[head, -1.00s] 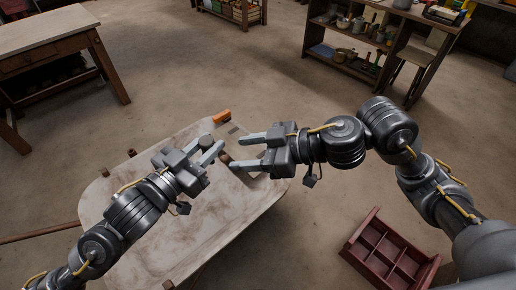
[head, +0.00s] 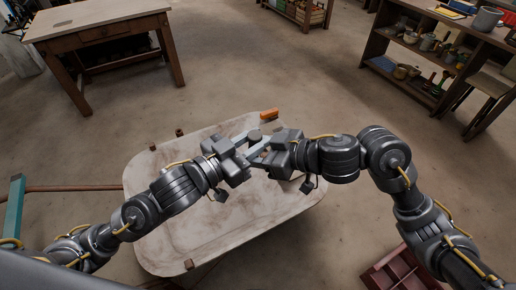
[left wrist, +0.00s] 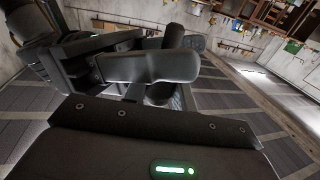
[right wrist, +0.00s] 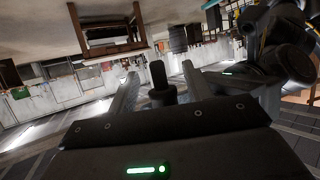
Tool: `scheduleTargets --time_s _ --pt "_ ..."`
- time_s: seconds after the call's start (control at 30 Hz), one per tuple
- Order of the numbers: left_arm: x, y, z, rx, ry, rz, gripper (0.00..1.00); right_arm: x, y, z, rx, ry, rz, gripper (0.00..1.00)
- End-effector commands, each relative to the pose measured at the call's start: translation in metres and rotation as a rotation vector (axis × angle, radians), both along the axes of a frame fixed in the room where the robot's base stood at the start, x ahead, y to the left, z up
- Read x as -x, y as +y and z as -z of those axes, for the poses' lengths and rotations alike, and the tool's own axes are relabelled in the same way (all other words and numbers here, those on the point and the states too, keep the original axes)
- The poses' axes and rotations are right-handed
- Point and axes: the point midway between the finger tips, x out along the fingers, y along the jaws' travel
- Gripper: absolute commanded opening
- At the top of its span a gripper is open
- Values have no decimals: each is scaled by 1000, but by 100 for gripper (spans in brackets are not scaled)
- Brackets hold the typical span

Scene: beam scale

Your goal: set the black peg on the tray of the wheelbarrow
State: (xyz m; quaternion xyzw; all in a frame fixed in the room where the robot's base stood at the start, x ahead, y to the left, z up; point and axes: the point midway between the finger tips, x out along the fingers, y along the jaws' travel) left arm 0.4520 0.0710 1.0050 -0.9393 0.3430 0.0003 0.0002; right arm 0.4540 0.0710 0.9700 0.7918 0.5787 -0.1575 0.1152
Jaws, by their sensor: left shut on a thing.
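The black peg (head: 255,134) is held in my left gripper (head: 256,146), above the pale wheelbarrow tray (head: 200,225). In the head view I see mainly its round grey-looking top. In the right wrist view the peg (right wrist: 158,75) is a dark upright cylinder with a wider collar, between the spread fingers of my right gripper (right wrist: 160,82). Gaps show on both sides, so the right gripper is open around it and not closed on it. The left wrist view shows the dark peg (left wrist: 172,37) beyond the left finger. The grippers hide the peg's lower part in the head view.
An orange-brown block (head: 269,113) is at the tray's far edge. A dark red compartment box (head: 385,275) is on the floor at lower right. A workbench (head: 100,30) and shelves (head: 420,65) stand farther back. The tray's near part is clear.

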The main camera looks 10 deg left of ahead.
Motion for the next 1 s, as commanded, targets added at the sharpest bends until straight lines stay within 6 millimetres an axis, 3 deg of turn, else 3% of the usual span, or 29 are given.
scheduleTargets --time_s 0.03,0.33,0.37,0.4,0.57,0.83,1.0 --pt "0 0 0 0 0 0 4 0 0 0 0 0 0 43" --pt "0 0 0 0 0 0 4 0 0 0 0 0 1 6" --pt "0 0 0 0 0 0 4 0 0 0 0 0 1 6" --pt "0 0 0 0 0 0 31 0 -1 0 0 0 1 6" --pt "0 0 0 0 0 1 52 0 0 -1 -1 -1 1 6" --pt "0 0 -1 1 -4 3 52 0 0 -1 -3 -1 1 6" --pt "-11 9 -26 50 -59 -9 52 0 0 -1 -2 -1 0 6"
